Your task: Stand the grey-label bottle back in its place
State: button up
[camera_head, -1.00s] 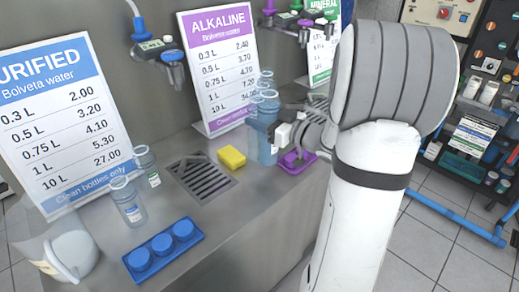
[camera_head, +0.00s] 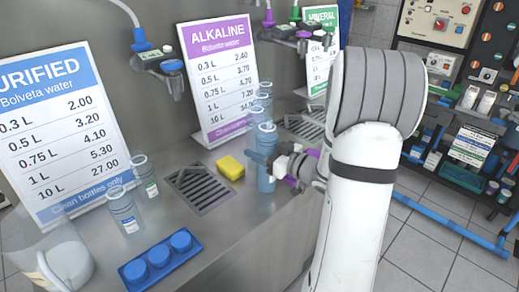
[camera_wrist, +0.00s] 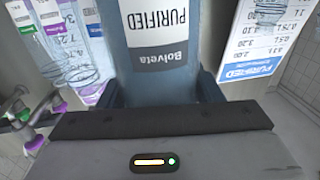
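My gripper (camera_head: 268,162) is shut on a blue bottle (camera_head: 266,182) near the counter's front edge. In the wrist view the bottle (camera_wrist: 160,80) fills the space between the fingers, and its label (camera_wrist: 158,35) reads PURIFIED and Bolveta on white and dark grey. I take it for the grey-label bottle. It looks upright in the head view; I cannot tell whether its base touches the counter. Two other bottles stand by the Purified sign (camera_head: 60,130), one in front (camera_head: 125,208) and one behind (camera_head: 146,186). Several more stand behind my bottle (camera_head: 257,112).
A yellow sponge (camera_head: 230,168) lies beside a drain grate (camera_head: 198,190). Purple items partly show behind my gripper. Price signs and taps line the back.

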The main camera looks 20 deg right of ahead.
jog(key=o, duration=0.4)
jog(key=shift+c, duration=0.2)
jog(key=shift+r, duration=0.2)
jog(key=v, duration=1.2)
jog(key=shift+f, duration=0.1)
